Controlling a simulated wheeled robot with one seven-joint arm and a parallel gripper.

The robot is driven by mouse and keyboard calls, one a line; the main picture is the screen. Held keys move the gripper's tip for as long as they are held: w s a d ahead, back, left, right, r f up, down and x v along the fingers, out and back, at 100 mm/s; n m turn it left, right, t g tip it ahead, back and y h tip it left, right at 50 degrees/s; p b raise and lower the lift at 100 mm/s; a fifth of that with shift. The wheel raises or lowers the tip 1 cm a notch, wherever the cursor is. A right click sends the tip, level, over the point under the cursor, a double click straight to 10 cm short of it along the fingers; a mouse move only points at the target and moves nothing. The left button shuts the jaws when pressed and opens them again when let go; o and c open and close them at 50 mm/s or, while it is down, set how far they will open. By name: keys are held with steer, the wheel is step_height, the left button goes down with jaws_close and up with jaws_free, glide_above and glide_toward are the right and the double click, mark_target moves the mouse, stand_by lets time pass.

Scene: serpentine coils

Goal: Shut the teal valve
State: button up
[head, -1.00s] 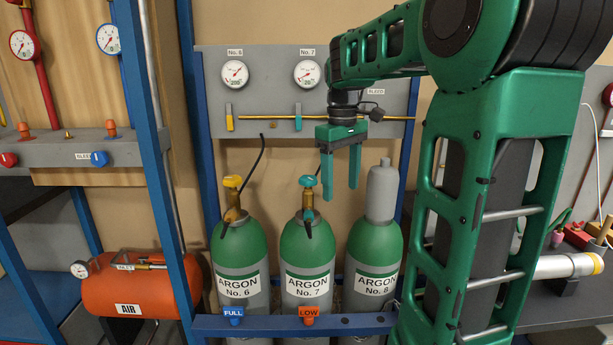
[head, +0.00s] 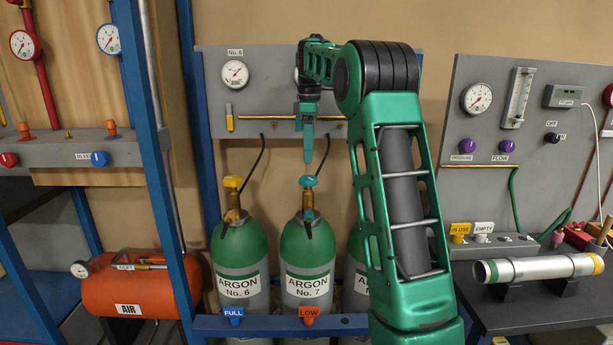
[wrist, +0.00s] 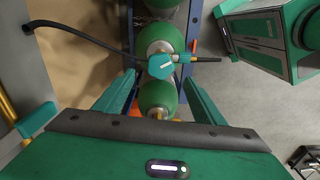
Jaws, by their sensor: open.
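The teal valve (head: 308,181) is a knob on a brass stem atop the green cylinder (head: 307,245) labelled ARGON No. 7. In the wrist view the teal knob (wrist: 161,66) appears six-sided, with a dark stub at its right. My gripper (head: 308,158) points down just above the knob in the head view, seen edge-on. In the wrist view my open gripper (wrist: 160,84) has one finger on each side of the knob in the picture. The fingers look empty, and I see no contact.
A black hose (wrist: 85,40) runs to the No. 7 valve. Cylinder No. 6 with a yellow valve (head: 233,182) stands left. Another cylinder (head: 357,265) stands right, partly behind my arm. A blue rail (head: 260,326) crosses in front; the grey panel (head: 275,127) is behind.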

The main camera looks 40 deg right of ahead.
mark_target(309, 177)
step_height(309, 177, down, 8)
steer(key=shift+f, duration=0.1)
steer(key=shift+c, duration=0.7)
steer(key=c, duration=0.9)
